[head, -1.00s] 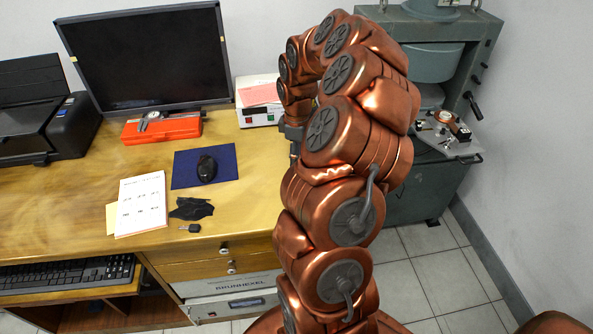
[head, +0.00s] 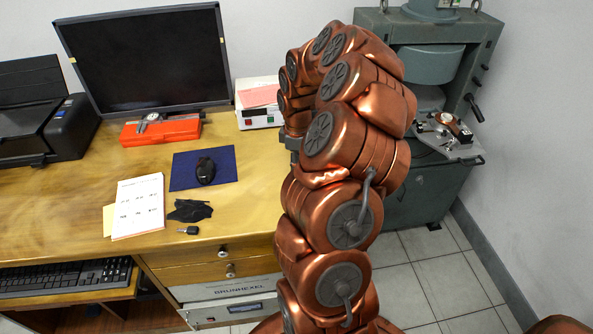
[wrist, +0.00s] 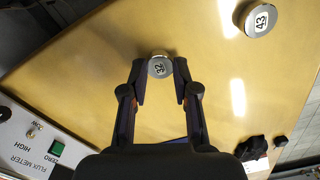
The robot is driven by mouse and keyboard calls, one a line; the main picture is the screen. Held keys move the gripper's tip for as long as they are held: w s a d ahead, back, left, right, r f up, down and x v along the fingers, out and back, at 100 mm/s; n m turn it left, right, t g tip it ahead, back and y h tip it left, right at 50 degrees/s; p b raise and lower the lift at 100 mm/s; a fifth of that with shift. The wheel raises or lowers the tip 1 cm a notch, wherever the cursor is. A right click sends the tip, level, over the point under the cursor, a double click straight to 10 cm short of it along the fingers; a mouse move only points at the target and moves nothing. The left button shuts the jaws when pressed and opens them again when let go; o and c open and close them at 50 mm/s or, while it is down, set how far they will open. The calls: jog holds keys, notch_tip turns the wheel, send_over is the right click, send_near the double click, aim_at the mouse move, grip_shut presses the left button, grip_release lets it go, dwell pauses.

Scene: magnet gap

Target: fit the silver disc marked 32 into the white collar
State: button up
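The silver disc marked 32 (wrist: 160,66) is in the wrist view, between the fingertips of my gripper (wrist: 160,72). The fingers stand one on each side, very near its rim, and I see no clear grip on it. In the head view my arm hides the disc and the fingers. A small pale round part (head: 447,120) with brown around it sits on the grey machine's plate at the right; it is too small to tell if it is the white collar.
Another silver disc, marked 43 (wrist: 261,19), lies on the wooden desk (head: 110,175). The flux meter (wrist: 40,145) stands close to my gripper. A blue mat with a mouse (head: 205,170), papers (head: 138,205) and keys (head: 188,230) lie further left. The green-grey machine (head: 425,190) stands at the right.

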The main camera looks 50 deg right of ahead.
grip_shut()
jog(key=shift+s+r+p, duration=0.1)
jog(key=shift+r+p, duration=0.65)
jog(key=shift+r, duration=1.75)
